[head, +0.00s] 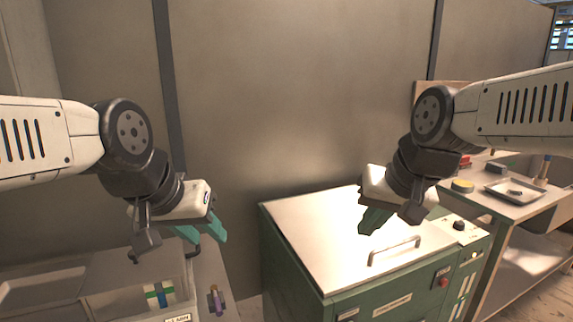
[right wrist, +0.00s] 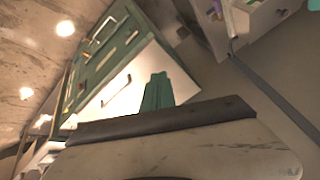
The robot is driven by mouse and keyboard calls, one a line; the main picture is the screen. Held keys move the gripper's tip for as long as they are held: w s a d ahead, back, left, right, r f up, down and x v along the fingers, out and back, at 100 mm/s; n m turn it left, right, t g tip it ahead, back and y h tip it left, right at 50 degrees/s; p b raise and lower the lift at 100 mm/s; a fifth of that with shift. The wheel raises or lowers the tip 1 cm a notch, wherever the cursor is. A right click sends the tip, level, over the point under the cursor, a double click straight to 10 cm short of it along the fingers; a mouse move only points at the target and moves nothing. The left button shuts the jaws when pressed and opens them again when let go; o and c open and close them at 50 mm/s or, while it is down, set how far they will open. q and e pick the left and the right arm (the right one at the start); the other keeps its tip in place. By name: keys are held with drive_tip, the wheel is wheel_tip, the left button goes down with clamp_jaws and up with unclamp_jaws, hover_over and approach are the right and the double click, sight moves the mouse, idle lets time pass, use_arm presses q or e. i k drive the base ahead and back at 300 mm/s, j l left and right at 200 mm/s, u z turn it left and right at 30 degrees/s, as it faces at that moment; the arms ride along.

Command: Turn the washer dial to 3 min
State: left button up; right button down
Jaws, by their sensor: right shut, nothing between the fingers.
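The washer is a green cabinet (head: 300,270) with a pale lid (head: 315,225) and a metal lid handle (head: 394,250); its green front (right wrist: 105,50) and lid also show, tilted, in the right wrist view. A small dark knob (head: 459,225), which looks like the dial, sits on the pale strip at the lid's right; its setting is too small to read. My right gripper (head: 370,222) is shut and empty above the lid, left of the knob and apart from it. Its teal fingers (right wrist: 157,92) show together in the right wrist view. My left gripper (head: 205,235) is open and empty, left of the washer.
A red button (head: 444,283) is on the washer's front. At right, a bench (head: 515,212) carries a metal tray (head: 517,191) and a yellow round item (head: 462,186). At lower left are pale bins (head: 95,303) and a purple-topped tube (head: 216,300). A wall stands behind.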

sight(460, 226)
drive_tip(key=z, duration=1.35)
drive_tip(key=i+l+u, duration=0.3)
drive_tip(key=i, duration=0.15)
drive_tip(key=i+l+u, duration=0.3)
drive_tip(key=i+l, duration=0.1)
drive_tip(key=l, duration=0.05)
